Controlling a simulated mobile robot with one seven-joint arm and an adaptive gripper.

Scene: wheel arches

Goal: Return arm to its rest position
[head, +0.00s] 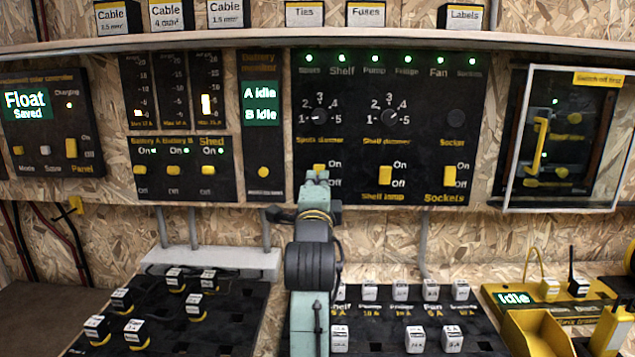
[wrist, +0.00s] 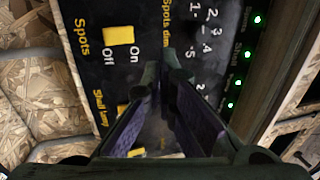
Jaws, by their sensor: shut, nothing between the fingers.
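My arm stands upright in the middle of the head view, in front of the dark switch panel (head: 400,130). My gripper (head: 317,177) is shut and empty, its tips pointing at the panel just below the yellow Spots switch (head: 320,167). The arm hides the lower part of that switch's label. In the wrist view the fingers (wrist: 165,75) meet in front of the panel, beside the Spots switch (wrist: 118,35) and the Spots dimmer lettering. I cannot tell whether the tips touch the panel.
A shelf edge (head: 400,43) runs above the panels. A framed clear cover (head: 509,192) stands at the right. Below are a dark fuse board (head: 235,325), a grey duct (head: 215,262) and a yellow bin (head: 540,335). Open air lies in front of the panels.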

